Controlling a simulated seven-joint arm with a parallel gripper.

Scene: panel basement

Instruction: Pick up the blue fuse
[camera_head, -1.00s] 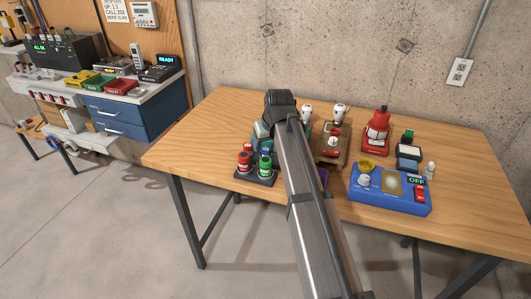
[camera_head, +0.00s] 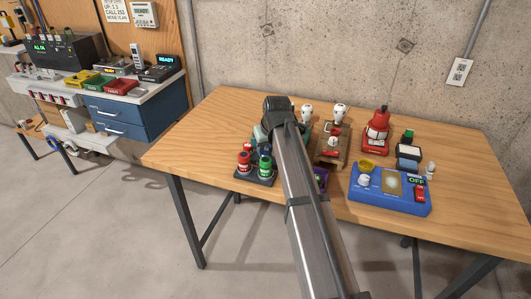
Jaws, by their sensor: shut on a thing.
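A dark fuse holder (camera_head: 254,179) stands near the front edge of the wooden table, left of my arm. A red fuse (camera_head: 244,160) and a green fuse (camera_head: 265,165) stand upright at its front. The blue fuse (camera_head: 265,149) shows only in part behind them, under the end of my arm. My gripper (camera_head: 259,143) is low over the back of the holder, shut on the blue fuse. Its fingertips are mostly hidden by the fuses and my arm, so the exact grip and whether the fuse is still seated cannot be seen.
A purple object (camera_head: 321,179) shows right of my arm. A wooden stand (camera_head: 331,155), a red device (camera_head: 376,130) and a blue panel box (camera_head: 390,198) occupy the table's middle and right. The table's left end and far right are clear.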

